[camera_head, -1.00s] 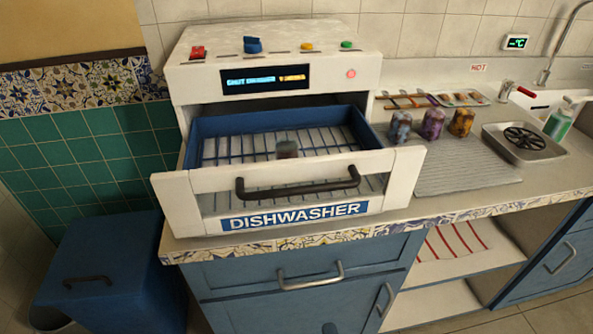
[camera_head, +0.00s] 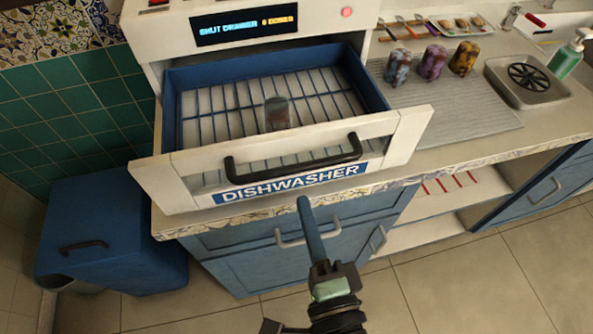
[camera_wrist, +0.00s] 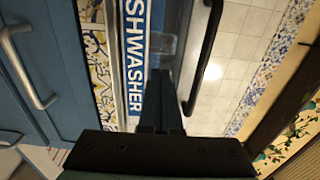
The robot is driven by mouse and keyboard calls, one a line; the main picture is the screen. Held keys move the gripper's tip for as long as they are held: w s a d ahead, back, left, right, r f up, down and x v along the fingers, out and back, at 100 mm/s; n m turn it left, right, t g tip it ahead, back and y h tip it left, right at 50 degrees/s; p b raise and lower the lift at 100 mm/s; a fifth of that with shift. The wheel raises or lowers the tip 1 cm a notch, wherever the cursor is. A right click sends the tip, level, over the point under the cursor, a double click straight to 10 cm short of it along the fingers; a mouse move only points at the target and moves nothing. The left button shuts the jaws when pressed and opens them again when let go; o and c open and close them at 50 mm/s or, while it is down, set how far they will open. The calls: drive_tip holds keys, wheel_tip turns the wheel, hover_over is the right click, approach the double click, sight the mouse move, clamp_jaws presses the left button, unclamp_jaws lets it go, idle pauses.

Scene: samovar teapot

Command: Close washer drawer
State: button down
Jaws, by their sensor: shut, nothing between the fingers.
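The white dishwasher drawer (camera_head: 178,178) is pulled out of its housing, with a blue tub and a wire rack inside. A small glass-like cup (camera_head: 277,114) stands on the rack. The drawer's dark bar handle (camera_head: 292,163) runs across its front, above the blue DISHWASHER label. My gripper (camera_head: 304,203) is shut and empty, its fingers pointing up toward the drawer front from just below the label in the head view. In the wrist view the closed fingers (camera_wrist: 161,88) appear between the label (camera_wrist: 135,45) and the handle (camera_wrist: 203,60). I cannot tell whether they touch.
A display panel (camera_head: 245,24) is on the dishwasher above the drawer. Several patterned cups (camera_head: 432,62) stand on a grey ribbed mat (camera_head: 450,115) to the right. A blue bin (camera_head: 110,235) stands on the floor at left. Blue cabinets (camera_head: 260,255) are under the counter. Floor at right is clear.

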sight(296, 182)
drive_tip(key=shift+p+x, duration=0.75)
drive_tip(key=shift+x, duration=2.2)
